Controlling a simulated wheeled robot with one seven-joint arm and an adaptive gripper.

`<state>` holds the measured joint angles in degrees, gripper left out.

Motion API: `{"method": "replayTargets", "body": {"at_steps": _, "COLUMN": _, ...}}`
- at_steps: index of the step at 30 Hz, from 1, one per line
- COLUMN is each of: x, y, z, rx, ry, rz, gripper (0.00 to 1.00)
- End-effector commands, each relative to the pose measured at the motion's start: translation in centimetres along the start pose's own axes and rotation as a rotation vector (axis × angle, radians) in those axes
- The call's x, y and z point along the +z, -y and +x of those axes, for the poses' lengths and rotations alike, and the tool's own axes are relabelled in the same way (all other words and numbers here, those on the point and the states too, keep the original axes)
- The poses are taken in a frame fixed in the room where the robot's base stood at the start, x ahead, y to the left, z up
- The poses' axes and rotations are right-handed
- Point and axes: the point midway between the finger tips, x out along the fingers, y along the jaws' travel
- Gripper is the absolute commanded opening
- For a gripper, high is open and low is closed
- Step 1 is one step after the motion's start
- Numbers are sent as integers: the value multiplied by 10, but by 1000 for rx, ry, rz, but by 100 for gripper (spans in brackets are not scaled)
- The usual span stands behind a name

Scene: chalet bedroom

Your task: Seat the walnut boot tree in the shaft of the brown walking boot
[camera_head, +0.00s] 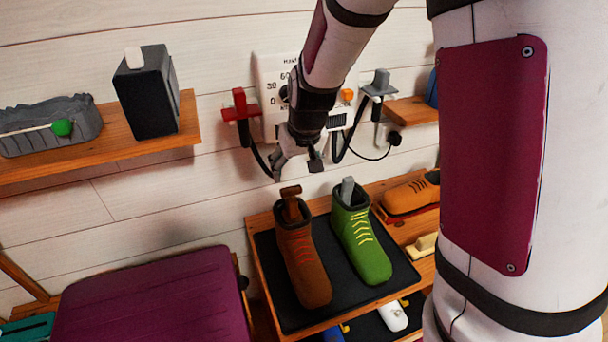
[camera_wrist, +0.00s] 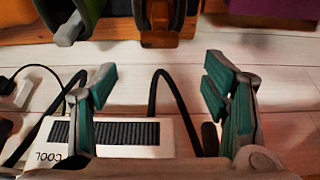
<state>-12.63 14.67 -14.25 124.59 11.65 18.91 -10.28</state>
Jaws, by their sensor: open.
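The brown walking boot (camera_head: 302,262) stands on a dark mat, toe toward the camera. The walnut boot tree (camera_head: 291,206) stands upright in its shaft, with its dark top bar above the rim; its lower part is hidden inside. My gripper (camera_head: 297,165) is open and empty, above the boot tree and apart from it. In the wrist view my gripper's two green-padded fingers (camera_wrist: 160,85) are spread, with nothing between them. The boot tree's bar (camera_wrist: 159,40) shows at the top edge of that view, beyond the fingertips.
A green boot (camera_head: 362,248) with a grey tree stands close at the right. A wall unit (camera_head: 272,75) with hanging cables is behind my gripper. An orange-brown shoe (camera_head: 408,196) lies farther right. A purple padded seat (camera_head: 155,300) is at the left.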

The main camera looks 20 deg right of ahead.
Motion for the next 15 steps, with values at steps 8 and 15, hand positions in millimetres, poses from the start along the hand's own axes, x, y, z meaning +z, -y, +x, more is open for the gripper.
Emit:
{"method": "replayTargets", "body": {"at_steps": 8, "x": 25, "y": 5, "z": -77, "rx": -54, "ry": -12, "rz": 11, "gripper": 69}}
{"method": "replayTargets", "body": {"at_steps": 15, "x": 81, "y": 6, "z": -162, "rx": -79, "ry": -19, "rz": 1, "gripper": 69}}
